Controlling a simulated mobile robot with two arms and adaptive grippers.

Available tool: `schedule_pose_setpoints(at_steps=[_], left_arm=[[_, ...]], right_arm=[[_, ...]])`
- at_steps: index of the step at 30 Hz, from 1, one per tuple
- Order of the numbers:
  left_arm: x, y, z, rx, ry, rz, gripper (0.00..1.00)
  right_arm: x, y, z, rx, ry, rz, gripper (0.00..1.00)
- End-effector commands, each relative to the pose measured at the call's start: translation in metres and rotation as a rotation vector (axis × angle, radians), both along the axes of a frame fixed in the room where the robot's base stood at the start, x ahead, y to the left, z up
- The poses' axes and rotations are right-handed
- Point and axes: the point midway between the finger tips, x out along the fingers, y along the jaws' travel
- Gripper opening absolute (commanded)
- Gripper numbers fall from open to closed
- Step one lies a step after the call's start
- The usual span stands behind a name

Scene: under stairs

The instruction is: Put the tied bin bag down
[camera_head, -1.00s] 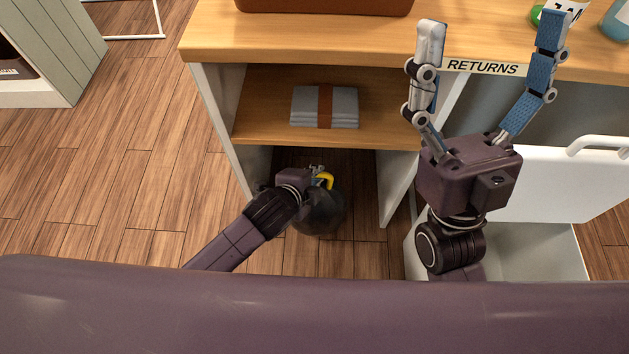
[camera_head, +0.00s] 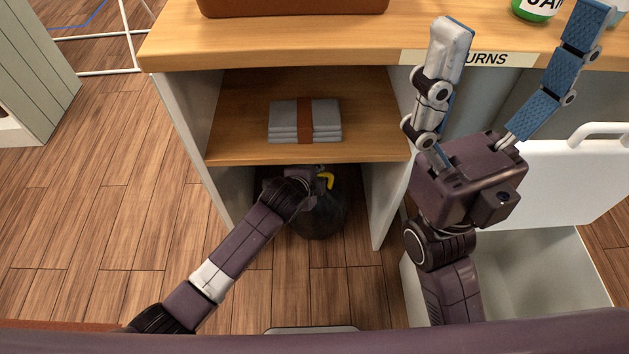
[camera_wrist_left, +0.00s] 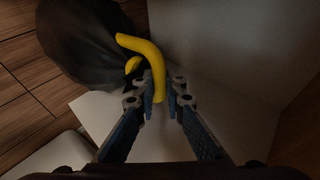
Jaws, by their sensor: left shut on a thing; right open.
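The tied bin bag (camera_head: 320,218) is dark and round with a yellow tie (camera_head: 327,180). In the head view it is in the open lower bay under the shelf, close to the floor; I cannot tell whether it touches. My left gripper (camera_head: 318,172) reaches into the bay above it, its fingers mostly hidden by my wrist. In the left wrist view the left gripper (camera_wrist_left: 158,88) is shut on the yellow tie (camera_wrist_left: 152,62), with the bag (camera_wrist_left: 85,45) beyond at upper left. My right gripper (camera_head: 520,85) is open and empty, pointing up by the counter edge.
The wooden counter (camera_head: 300,44) has a shelf (camera_head: 235,130) with grey folded cloths (camera_head: 290,122) above the bag. The bay's side panel (camera_head: 388,195) stands right of the bag. An open white drawer (camera_head: 535,265) is at right. The wood floor (camera_head: 120,200) at left is clear.

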Motion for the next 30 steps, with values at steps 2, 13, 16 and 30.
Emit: schedule_pose_setpoints(at_steps=[2, 13, 16, 30], left_arm=[[0.0058, -0.0033, -0.0017, -0.005, -0.009, -0.002, 0.0], [0.0072, -0.0038, -0.002, -0.005, -0.009, -0.001, 0.0], [0.0048, -0.0021, -0.0092, 0.0, 0.002, 0.0, 0.11], [0.0049, -0.0021, -0.0065, 0.0, 0.001, 0.0, 0.28]], right_arm=[[-0.0006, 0.0002, 0.0, 0.0, -0.016, -0.001, 0.83], [0.0, 0.0008, 0.0031, -0.002, -0.017, -0.001, 0.83], [0.0001, 0.0008, 0.0027, -0.002, -0.017, -0.001, 0.83], [0.0001, 0.0009, 0.0024, -0.002, -0.017, -0.001, 0.83]])
